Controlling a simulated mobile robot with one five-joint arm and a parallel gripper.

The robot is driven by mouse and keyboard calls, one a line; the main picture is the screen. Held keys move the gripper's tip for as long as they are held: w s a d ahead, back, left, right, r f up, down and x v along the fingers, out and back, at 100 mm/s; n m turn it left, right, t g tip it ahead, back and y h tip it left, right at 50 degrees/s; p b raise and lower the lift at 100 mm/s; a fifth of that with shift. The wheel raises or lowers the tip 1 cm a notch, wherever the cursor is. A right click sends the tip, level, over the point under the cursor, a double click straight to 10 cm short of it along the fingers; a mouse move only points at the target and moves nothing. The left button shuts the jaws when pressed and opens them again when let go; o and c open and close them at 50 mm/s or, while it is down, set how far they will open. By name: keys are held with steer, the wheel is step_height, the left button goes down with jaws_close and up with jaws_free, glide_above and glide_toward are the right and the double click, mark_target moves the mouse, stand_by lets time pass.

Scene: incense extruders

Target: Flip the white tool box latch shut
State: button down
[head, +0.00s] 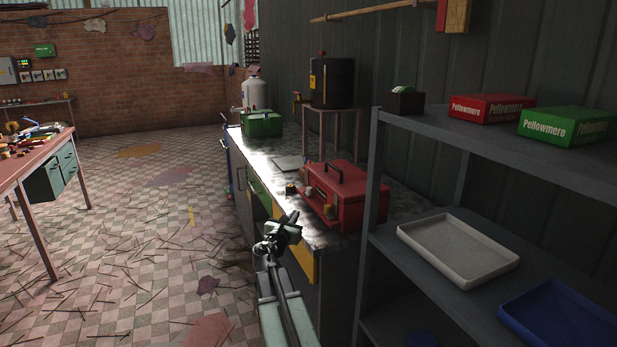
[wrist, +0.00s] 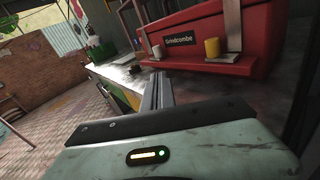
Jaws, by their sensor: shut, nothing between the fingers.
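A red tool box (head: 348,190) with a black top handle stands on the workbench. It fills the upper right of the wrist view (wrist: 170,40), with a dark "Grindcombe" label. Its front carries two latches. The left one (wrist: 213,47) looks pale, cream to white; it is small in the head view (head: 309,192). The right one (wrist: 279,47) is yellow, also seen in the head view (head: 329,211). I cannot tell clearly whether either latch is flipped up or down. My gripper (head: 291,217) is shut and empty, in front of the box and apart from it; its fingers (wrist: 158,80) point forward.
The workbench top (head: 262,150) is mostly clear left of the red box. A small dark and yellow item (head: 290,188) lies by the box's left end. A green box (head: 262,124) stands farther back. A grey shelf (head: 374,170) with trays stands close on the right.

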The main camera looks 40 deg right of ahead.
mark_target(309, 191)
steer(key=shift+d+r+n+t, duration=0.4)
steer(key=shift+r+n, duration=0.2)
steer(key=shift+n, duration=0.2)
steer(key=x, duration=1.4)
steer(key=w, duration=0.1)
steer(key=w+d, duration=0.1)
steer(key=w, duration=0.2)
steer(key=shift+d, duration=0.3)
steer(key=shift+s, duration=0.15)
steer(key=shift+a, duration=0.1)
